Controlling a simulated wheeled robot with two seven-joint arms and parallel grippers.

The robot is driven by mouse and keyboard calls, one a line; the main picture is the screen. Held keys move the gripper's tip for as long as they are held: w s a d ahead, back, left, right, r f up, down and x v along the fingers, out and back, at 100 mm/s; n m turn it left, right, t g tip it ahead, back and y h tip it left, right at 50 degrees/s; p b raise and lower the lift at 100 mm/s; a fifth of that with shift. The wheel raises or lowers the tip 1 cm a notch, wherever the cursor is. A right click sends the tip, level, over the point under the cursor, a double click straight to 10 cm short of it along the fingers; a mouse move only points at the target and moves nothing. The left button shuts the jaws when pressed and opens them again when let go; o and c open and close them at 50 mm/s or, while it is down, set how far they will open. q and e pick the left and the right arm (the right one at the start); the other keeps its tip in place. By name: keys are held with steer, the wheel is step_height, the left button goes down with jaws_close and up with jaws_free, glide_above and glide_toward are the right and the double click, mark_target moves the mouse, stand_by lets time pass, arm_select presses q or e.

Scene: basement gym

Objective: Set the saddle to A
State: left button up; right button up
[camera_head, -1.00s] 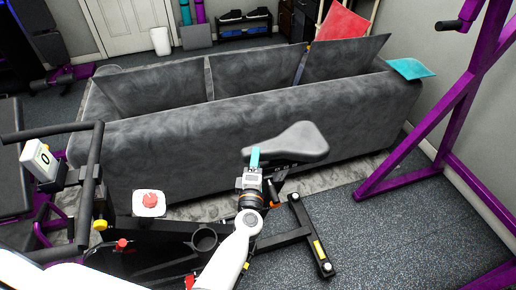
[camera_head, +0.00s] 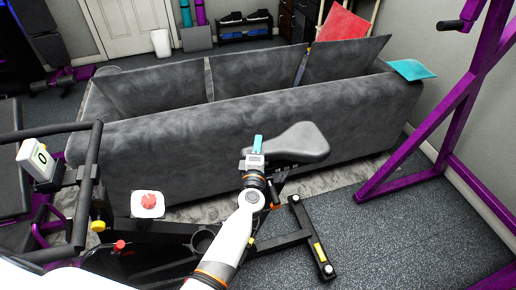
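The dark grey saddle (camera_head: 300,142) of an exercise bike stands in the middle of the head view, in front of the sofa. My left gripper (camera_head: 257,145) is at the saddle's left end, with its cyan fingertip area beside the nose. I cannot tell whether it touches the saddle. Its fingers line up in this view, so their opening is hidden. The post below the saddle is partly hidden by my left arm, and an orange part (camera_head: 276,206) shows beside the wrist. No letter A is readable. My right gripper is not in view.
The bike's handlebar (camera_head: 88,165) and a white display reading 0 (camera_head: 36,160) are at the left. A white box with a red button (camera_head: 148,203) sits on the frame. A grey sofa (camera_head: 200,140) stands behind, and a purple rack (camera_head: 430,130) at the right. Floor is clear front right.

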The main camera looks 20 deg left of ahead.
arm_select(q)
jaws_close()
steer(key=shift+s+a+p, duration=0.25)
steer(key=shift+s+a, duration=0.2)
steer(key=shift+a, duration=0.2)
steer(key=shift+s+a+p, duration=0.25)
steer(key=shift+s+a, duration=0.2)
steer(key=shift+a, duration=0.2)
steer(key=o, duration=1)
jaws_free()
steer(key=shift+c, duration=0.2)
steer(key=v, duration=1.2)
steer(key=shift+b, duration=0.45)
steer(key=shift+f, duration=0.1)
